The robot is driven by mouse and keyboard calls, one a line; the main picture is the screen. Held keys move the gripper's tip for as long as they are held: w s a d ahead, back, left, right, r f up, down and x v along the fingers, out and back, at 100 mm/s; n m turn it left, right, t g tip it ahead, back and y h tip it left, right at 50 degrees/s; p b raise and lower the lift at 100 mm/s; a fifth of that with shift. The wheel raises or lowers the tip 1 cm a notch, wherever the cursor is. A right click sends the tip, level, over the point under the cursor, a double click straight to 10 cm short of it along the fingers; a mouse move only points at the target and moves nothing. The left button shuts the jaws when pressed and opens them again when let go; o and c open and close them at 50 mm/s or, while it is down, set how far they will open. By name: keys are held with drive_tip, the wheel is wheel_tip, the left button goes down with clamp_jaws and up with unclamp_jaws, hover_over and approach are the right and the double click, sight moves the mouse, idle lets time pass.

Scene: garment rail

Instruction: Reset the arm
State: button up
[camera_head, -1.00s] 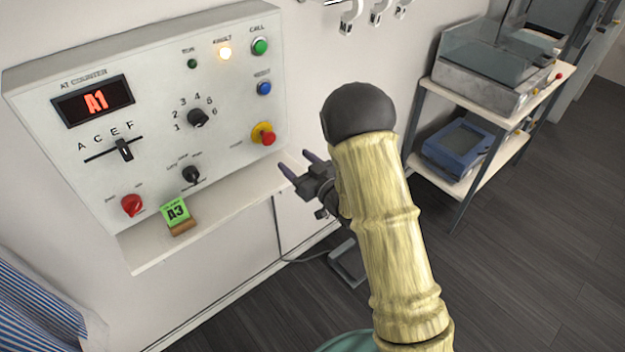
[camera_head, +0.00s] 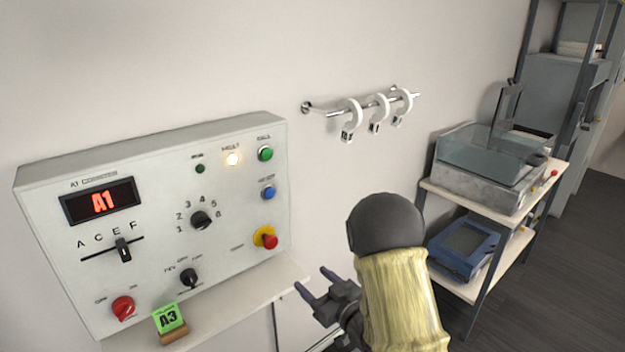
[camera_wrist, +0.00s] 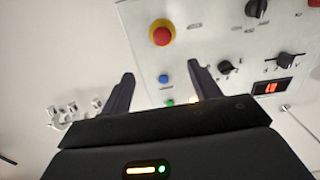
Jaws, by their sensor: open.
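My gripper (camera_head: 318,287) is open and empty in the head view, at the lower middle, beside my sleeved arm. It is to the right of the control panel (camera_head: 225,245) and near the right end of the shelf below it. In the wrist view the two fingers (camera_wrist: 158,88) stand apart with nothing between them. The control panel (camera_wrist: 225,45) shows beyond them, appearing upside down. Its display (camera_head: 103,202) reads A1 and the amber lamp (camera_head: 232,159) is lit.
A green A3 card (camera_head: 169,318) stands in a wooden block on the shelf (camera_head: 245,297). A wall rail (camera_head: 335,112) holds three white rings with tags. At right, a rack (camera_head: 478,290) carries a glass-sided device (camera_head: 485,165) and a blue tray (camera_head: 465,248). The wall between panel and rail is clear.

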drive_tip(key=s+d+m+g+h, duration=0.3)
drive_tip(key=d+m+g+h, duration=0.1)
drive_tip(key=d+h, duration=0.55)
drive_tip(key=s+d+m+g, duration=0.1)
drive_tip(key=s+d+g, duration=0.1)
drive_tip(key=s, duration=0.7)
drive_tip(key=s+d+m+g+h, duration=0.1)
drive_tip(key=s+d+m+g, duration=0.1)
drive_tip(key=s+g, duration=0.3)
drive_tip(key=s, duration=0.3)
drive_tip(key=shift+s+d+r+m, duration=0.3)
drive_tip(key=shift+s, duration=0.1)
drive_tip(key=shift+w+h, duration=0.1)
drive_tip(key=shift+h, duration=0.15)
